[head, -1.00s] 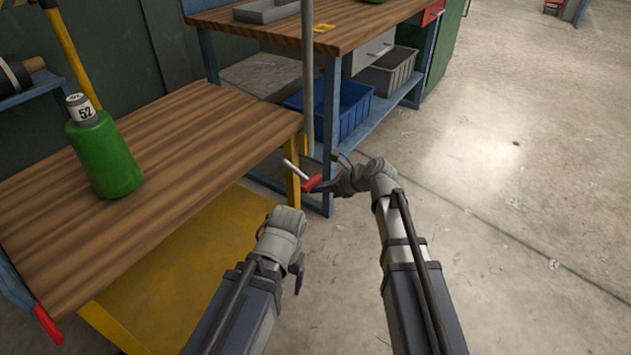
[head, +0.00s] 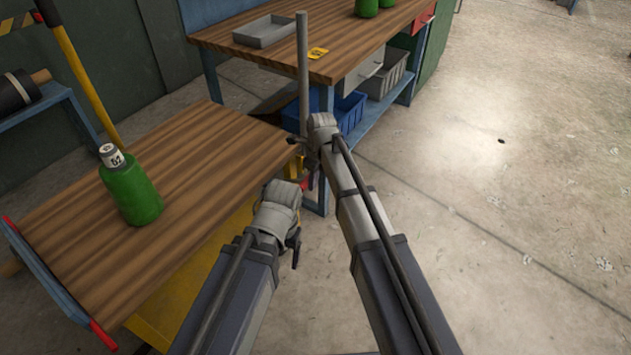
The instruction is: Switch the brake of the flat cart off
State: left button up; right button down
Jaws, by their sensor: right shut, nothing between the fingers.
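The flat cart, as far as I can tell, is the wood-topped piece (head: 190,190) with yellow sides at left. A red part (head: 304,185), seemingly the brake lever, shows in a small patch at its far right corner, mostly hidden behind my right gripper. My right gripper (head: 307,165) is shut and empty at that corner, close to the red part; I cannot tell whether they touch. My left gripper (head: 296,246) hangs beside the cart's right side, apart from the red part; its fingers are too small and dark to read.
A green bottle (head: 132,192) stands on the wooden top. A grey upright post (head: 302,75) rises close beyond my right gripper. A workbench (head: 350,50) with blue (head: 350,112) and grey bins (head: 385,75) stands behind. The concrete floor at right is clear.

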pick_arm(q)
jog(key=shift+r+p, duration=0.65)
jog(key=shift+r, duration=0.2)
pick_arm(e)
jog(key=shift+w+a+r, duration=0.4)
jog(key=shift+a+r, duration=0.1)
jog(key=shift+r, duration=0.3)
